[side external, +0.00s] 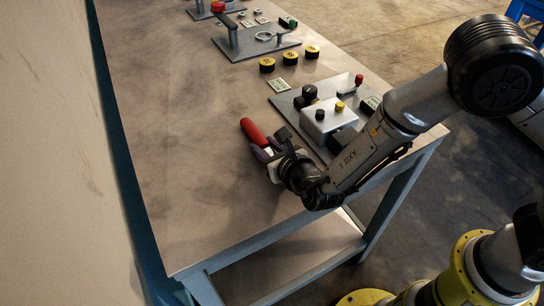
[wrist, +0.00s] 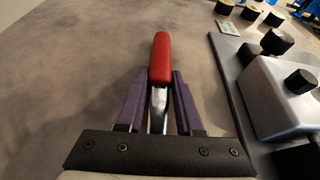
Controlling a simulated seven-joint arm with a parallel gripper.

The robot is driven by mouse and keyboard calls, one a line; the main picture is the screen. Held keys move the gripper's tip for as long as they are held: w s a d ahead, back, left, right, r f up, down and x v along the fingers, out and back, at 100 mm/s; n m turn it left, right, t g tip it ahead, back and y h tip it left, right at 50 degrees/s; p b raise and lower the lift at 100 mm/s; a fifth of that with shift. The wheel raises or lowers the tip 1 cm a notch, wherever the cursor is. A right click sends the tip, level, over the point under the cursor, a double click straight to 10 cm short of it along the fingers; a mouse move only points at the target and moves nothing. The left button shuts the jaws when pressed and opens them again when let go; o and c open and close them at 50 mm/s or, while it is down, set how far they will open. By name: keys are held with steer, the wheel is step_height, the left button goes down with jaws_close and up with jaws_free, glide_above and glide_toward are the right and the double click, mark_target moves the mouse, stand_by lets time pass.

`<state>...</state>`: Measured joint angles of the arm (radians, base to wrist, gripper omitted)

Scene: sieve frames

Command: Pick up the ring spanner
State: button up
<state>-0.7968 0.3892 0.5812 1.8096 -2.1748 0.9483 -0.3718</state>
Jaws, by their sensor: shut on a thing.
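The ring spanner shows as a red handle (side external: 253,131) with a bright metal shank. In the wrist view its red handle (wrist: 160,55) points away from me, and the shank runs back between the two purple fingers. Its ring end is hidden by my gripper. My gripper (side external: 266,152) is low over the table's near part and shut on the spanner around the shank, close to the handle; its fingers also show in the wrist view (wrist: 159,80). I cannot tell whether the spanner touches the table.
A grey plate (side external: 286,104) with a white box (side external: 322,122) and dark knobs lies close to the right. Yellow-topped black pucks (side external: 290,58) and another plate (side external: 236,51) with a post stand farther back. The table (side external: 185,130) is bare to the left.

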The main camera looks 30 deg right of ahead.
jaws_close()
steer(key=shift+r, duration=0.2)
stand_by(1.0)
